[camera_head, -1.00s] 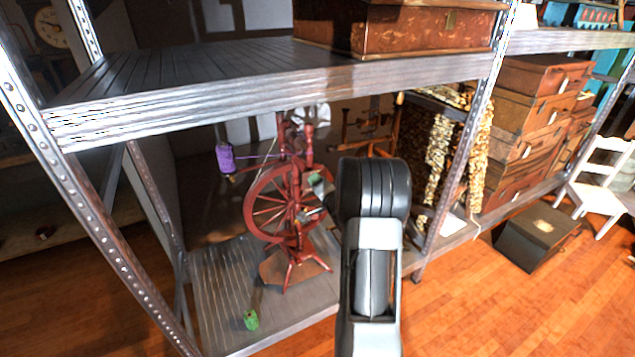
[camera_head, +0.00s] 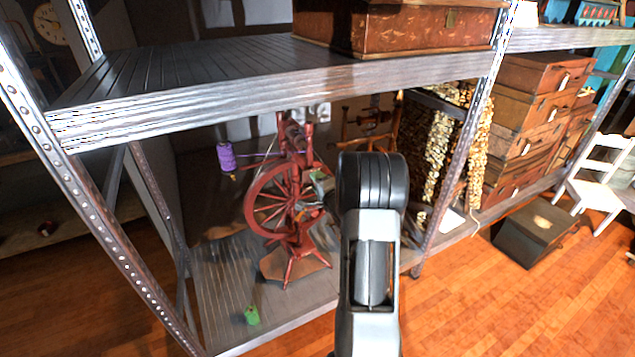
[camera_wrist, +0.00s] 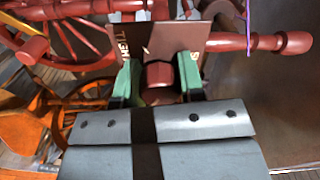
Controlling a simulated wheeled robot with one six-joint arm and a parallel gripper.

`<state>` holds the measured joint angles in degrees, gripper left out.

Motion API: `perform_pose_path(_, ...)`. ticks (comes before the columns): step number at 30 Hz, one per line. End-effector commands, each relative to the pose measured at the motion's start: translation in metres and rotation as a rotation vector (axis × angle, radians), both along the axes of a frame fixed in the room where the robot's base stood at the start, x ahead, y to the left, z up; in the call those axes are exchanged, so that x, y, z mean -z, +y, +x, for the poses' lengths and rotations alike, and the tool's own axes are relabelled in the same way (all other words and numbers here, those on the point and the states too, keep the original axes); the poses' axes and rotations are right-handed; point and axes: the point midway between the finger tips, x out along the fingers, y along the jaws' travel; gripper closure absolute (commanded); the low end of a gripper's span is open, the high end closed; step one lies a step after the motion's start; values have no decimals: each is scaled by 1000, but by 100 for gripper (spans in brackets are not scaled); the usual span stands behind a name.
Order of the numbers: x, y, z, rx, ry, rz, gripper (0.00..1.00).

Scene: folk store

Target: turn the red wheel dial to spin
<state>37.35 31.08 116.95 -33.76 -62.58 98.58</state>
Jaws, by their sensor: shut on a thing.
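A red spinning wheel (camera_head: 262,208) stands on the lower shelf, left of my arm in the head view. In the wrist view a short red knob (camera_wrist: 159,76) sits before a dark brown plate (camera_wrist: 165,38) with partly hidden pale lettering. I take this knob for the red wheel dial. My gripper (camera_wrist: 160,80) has its green-tipped fingers on either side of the knob, shut on it. In the head view, my gripper (camera_head: 318,197) is at the right side of the wheel, partly hidden by my arm.
A purple spool (camera_head: 226,156) is at the upper left of the wheel. A green spool (camera_head: 252,315) is near the lower shelf's front. The upper shelf (camera_head: 250,92) spans above, with a metal post (camera_head: 455,170) to the right. Another orange spinning wheel (camera_wrist: 55,115) shows in the wrist view.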

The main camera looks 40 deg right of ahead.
Motion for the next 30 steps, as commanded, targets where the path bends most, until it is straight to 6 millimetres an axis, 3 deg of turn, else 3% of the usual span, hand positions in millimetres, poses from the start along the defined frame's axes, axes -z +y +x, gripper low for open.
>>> perform_pose_path(5,1,0,0,0,2,0,87)
perform_pose_path(6,1,0,0,0,2,0,63)
perform_pose_path(14,1,0,0,0,1,-1,38)
perform_pose_path(23,0,0,-3,0,0,-1,38)
perform_pose_path(30,1,4,-39,3,1,-1,38)
